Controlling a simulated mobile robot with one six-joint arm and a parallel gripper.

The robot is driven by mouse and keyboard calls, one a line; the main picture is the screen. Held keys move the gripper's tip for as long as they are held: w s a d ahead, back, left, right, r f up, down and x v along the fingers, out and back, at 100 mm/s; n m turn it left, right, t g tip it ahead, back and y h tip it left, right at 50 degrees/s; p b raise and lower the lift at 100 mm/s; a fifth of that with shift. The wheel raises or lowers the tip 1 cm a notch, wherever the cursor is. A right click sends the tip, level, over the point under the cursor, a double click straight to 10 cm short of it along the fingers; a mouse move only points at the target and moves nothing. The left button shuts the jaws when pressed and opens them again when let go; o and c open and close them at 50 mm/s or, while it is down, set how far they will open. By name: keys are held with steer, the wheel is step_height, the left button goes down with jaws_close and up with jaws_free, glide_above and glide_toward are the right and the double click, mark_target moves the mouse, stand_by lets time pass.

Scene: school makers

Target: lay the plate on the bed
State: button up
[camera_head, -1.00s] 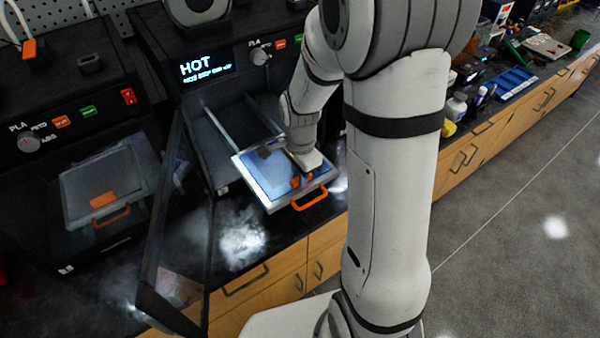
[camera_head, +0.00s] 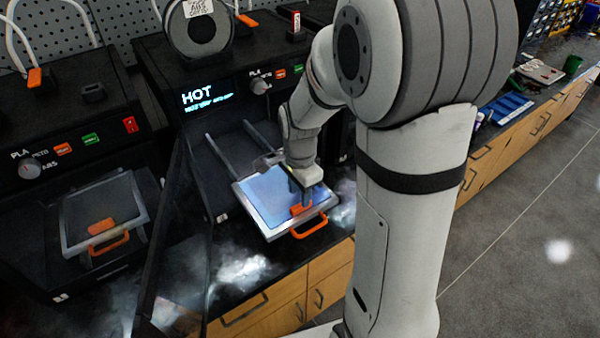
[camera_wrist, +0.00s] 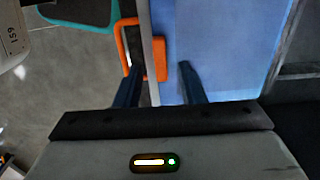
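The blue plate (camera_head: 268,195) lies on the grey-rimmed bed (camera_head: 251,215) of the printer, looking flat and within the rim. An orange tab (camera_head: 300,209) stands at the plate's front edge. My gripper (camera_head: 301,196) points down over that edge. In the wrist view my gripper (camera_wrist: 159,67) has its two fingers apart, one either side of the tab (camera_wrist: 158,56), with gaps visible. The plate (camera_wrist: 222,45) fills the wrist view's right half. The contact under the plate's far side cannot be seen.
The bed's orange handle (camera_head: 310,228) juts out at the front. The printer's dark door (camera_head: 180,235) hangs open on the left. Its display (camera_head: 207,96) reads HOT. A second printer with a similar bed (camera_head: 100,210) stands at the left. Pale haze hangs over the black worktop.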

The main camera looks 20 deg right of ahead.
step_height(320, 180, up, 8)
steer(key=f, duration=0.1)
steer(key=s+r+n+t, duration=0.1)
steer(key=s+r+n, duration=0.1)
steer(key=s+n, duration=0.5)
steer(key=s+r+n+t, duration=0.2)
steer(key=s+r+n, duration=0.1)
steer(key=s+n, duration=0.4)
steer(key=shift+d, duration=0.15)
